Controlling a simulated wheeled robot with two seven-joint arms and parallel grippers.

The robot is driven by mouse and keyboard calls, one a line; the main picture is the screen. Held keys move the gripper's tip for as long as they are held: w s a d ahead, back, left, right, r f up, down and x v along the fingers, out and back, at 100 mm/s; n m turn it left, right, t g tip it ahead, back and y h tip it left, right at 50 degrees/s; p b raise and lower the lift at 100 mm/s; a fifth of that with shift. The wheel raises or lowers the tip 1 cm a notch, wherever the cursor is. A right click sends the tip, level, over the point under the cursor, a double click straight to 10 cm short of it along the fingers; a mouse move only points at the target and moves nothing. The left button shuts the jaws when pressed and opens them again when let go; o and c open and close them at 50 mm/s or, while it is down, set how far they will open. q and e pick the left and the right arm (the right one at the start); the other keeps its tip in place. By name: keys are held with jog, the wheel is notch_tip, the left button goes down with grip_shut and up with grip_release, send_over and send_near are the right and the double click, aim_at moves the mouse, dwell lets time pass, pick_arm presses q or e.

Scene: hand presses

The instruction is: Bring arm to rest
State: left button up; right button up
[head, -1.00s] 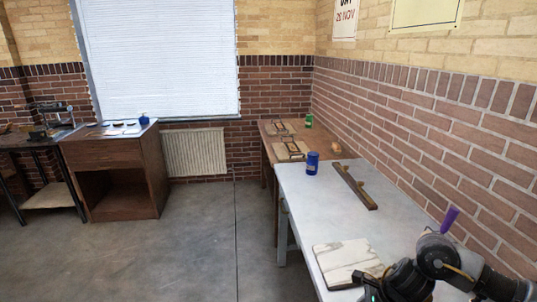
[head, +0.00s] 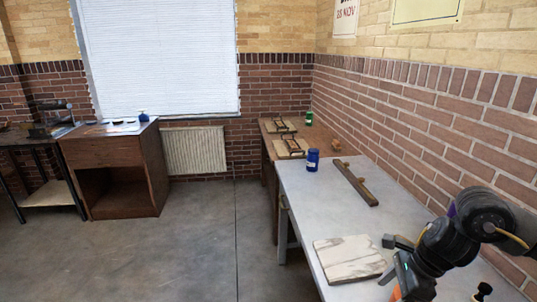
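My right arm (head: 440,250) comes in at the lower right, bent, over the near end of the grey table (head: 310,215). Its dark round joints lie in front of the brick wall. My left arm and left gripper are not in view.
A pale wooden board (head: 348,258) lies close left of my arm. A dark grey piece (head: 395,242) shows beside the arm. A dark bar (head: 356,184) and a blue jar (head: 312,160) are farther back. A wooden table (head: 266,148) stands beyond. Floor at left is clear.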

jog(key=p+x, duration=0.2)
jog(key=x, duration=0.9)
jog(key=shift+s+f, duration=0.15)
jog(key=r, duration=0.3)
jog(key=shift+w+a, duration=0.1)
jog(key=shift+w, duration=0.2)
jog(key=w+a+r+b, duration=0.5)
jog(key=a+r, duration=0.5)
jog(key=a, duration=0.3)
jog(key=s+d+f+n+g+p, duration=0.1)
jog(key=s+d+f+n+p, duration=0.1)
jog(key=s+d+f+n+g+p, duration=0.1)
jog(key=s+d+f+n+p, duration=0.1)
jog(key=s+d+n, duration=0.1)
jog(key=s+d+f+n+g+p, duration=0.1)
jog(key=s+d+f+n+p, duration=0.1)
jog(key=s+d+f, duration=0.1)
jog(key=shift+d+f+n, duration=0.15)
jog(key=shift+d+n, duration=0.1)
jog(key=shift+n, duration=0.05)
jog(key=shift+s+d+f, duration=0.25)
jog(key=shift+s+d, duration=0.05)
jog(key=shift+s, duration=0.05)
jog(key=shift+n, duration=0.3)
